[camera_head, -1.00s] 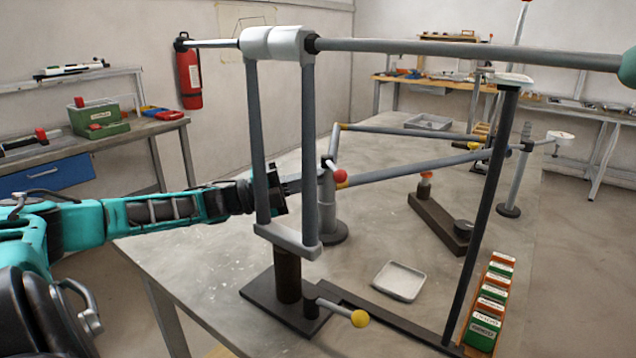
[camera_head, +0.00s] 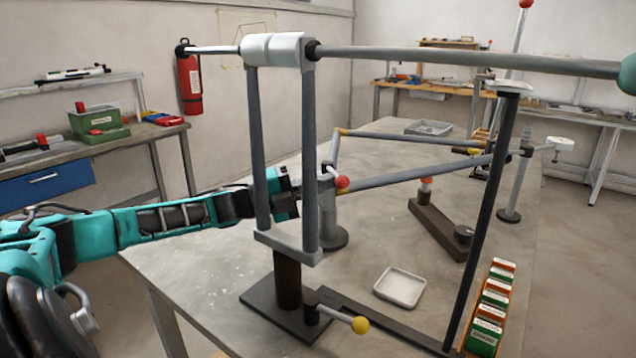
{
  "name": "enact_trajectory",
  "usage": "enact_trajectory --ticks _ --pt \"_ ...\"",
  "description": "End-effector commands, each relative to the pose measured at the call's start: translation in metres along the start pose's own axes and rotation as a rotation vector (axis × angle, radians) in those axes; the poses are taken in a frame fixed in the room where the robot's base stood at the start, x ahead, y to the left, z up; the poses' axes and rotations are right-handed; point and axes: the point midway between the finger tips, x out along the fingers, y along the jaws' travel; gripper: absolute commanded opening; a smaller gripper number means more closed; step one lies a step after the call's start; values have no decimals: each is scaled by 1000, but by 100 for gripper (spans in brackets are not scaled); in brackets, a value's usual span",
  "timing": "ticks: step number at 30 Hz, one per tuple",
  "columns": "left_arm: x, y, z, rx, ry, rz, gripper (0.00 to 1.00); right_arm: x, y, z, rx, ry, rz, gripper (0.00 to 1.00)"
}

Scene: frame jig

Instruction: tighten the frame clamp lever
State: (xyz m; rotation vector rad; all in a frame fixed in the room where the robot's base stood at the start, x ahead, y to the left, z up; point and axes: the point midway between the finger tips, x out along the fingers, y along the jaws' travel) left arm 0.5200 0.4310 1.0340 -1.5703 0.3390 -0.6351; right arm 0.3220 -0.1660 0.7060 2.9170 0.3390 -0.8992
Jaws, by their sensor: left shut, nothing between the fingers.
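A clamp post (camera_head: 328,215) stands on the table behind the fork of the tube frame. A short lever with a red ball (camera_head: 342,182) sits at its top, where the frame's lower tube (camera_head: 410,172) meets it. A second lever with a yellow ball (camera_head: 360,325) sticks out low from the dark base plate of the front stand. My left gripper (camera_head: 311,182) reaches in from the left, behind the fork legs, with its fingers shut and empty. The fork leg partly hides the fingers, so I cannot tell whether they touch the red-ball lever. My right gripper is out of view.
A dark slanted bar (camera_head: 484,215) stands to the right. A shallow tray (camera_head: 400,286) and labelled boxes (camera_head: 490,310) are on the table (camera_head: 200,275). The front left tabletop is clear.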

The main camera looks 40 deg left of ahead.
Motion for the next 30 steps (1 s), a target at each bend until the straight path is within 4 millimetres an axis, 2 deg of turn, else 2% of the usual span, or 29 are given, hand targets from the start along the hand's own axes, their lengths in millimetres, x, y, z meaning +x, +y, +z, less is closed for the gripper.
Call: enact_trajectory --ticks 10,21,30 --pt "24 3 -7 -1 3 -7 0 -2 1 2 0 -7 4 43" --pt "51 8 -6 -1 3 -6 0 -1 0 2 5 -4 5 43" --pt "63 11 -2 0 2 -3 0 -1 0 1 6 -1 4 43"
